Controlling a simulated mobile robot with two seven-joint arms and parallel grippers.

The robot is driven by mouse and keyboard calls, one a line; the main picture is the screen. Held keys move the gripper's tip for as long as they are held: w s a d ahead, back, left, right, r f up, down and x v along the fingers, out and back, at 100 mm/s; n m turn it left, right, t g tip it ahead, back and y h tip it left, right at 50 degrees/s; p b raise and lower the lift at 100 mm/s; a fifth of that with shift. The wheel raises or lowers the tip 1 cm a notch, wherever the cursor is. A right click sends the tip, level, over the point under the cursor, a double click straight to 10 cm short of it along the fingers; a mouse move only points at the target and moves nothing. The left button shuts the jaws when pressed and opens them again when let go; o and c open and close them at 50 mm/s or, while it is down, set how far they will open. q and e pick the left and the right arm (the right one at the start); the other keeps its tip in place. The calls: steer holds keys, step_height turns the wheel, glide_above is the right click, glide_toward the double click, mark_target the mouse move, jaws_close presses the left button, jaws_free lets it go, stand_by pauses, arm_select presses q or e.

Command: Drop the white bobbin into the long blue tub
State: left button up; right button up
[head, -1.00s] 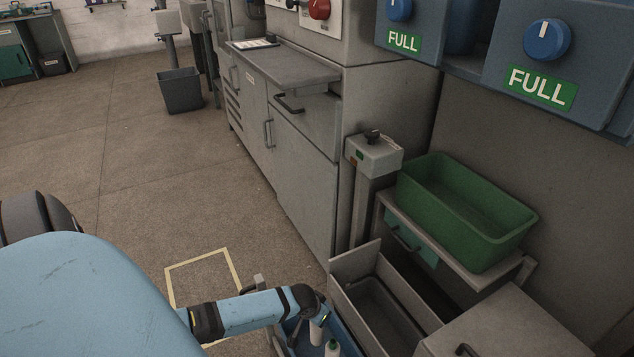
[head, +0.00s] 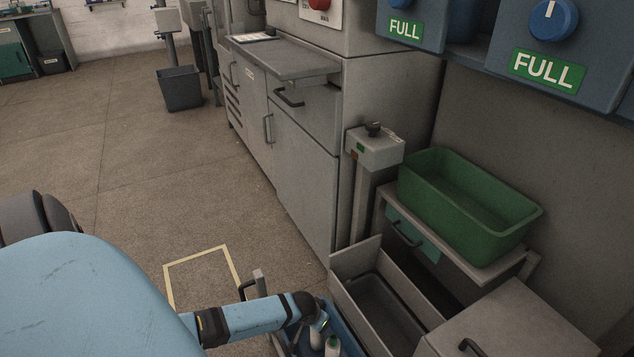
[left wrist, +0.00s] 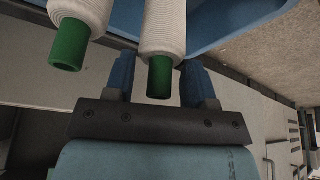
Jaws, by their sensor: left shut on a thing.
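My left gripper (head: 318,320) reaches down over the blue tub (head: 349,342) at the bottom of the head view. In the left wrist view it is shut on a white bobbin (left wrist: 162,30) with a green core end, which stands between the two blue fingers. A second white bobbin (left wrist: 84,14) with a green core is beside it on the left. The blue tub's wall (left wrist: 225,22) shows behind the bobbins. In the head view the held bobbin's lower end is partly hidden by the gripper and frame edge. My right gripper is out of view.
A grey trough (head: 382,312) stands just right of the blue tub. A green tub (head: 468,215) sits on a shelf beyond it. A grey cabinet (head: 300,160) stands behind. A yellow outline (head: 200,257) marks clear floor on the left.

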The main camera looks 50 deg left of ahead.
arm_select(q)
steer(key=o, duration=0.8)
steer(key=shift+o, duration=0.2)
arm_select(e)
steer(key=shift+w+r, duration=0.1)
arm_select(q)
steer(key=shift+r, duration=0.15)
steer(key=v, duration=0.1)
steer(key=p+v, duration=0.1)
steer(key=v, duration=0.1)
steer(key=shift+w+p, duration=0.25)
steer(key=shift+p, duration=0.05)
steer(key=shift+p+v, duration=0.55)
steer(key=shift+v, duration=0.4)
steer(key=p+v, duration=0.3)
steer(key=v, duration=0.5)
steer(key=shift+p, duration=0.35)
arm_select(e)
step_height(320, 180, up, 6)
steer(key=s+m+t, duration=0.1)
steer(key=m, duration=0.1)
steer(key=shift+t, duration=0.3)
arm_select(q)
steer(key=shift+s, duration=0.1)
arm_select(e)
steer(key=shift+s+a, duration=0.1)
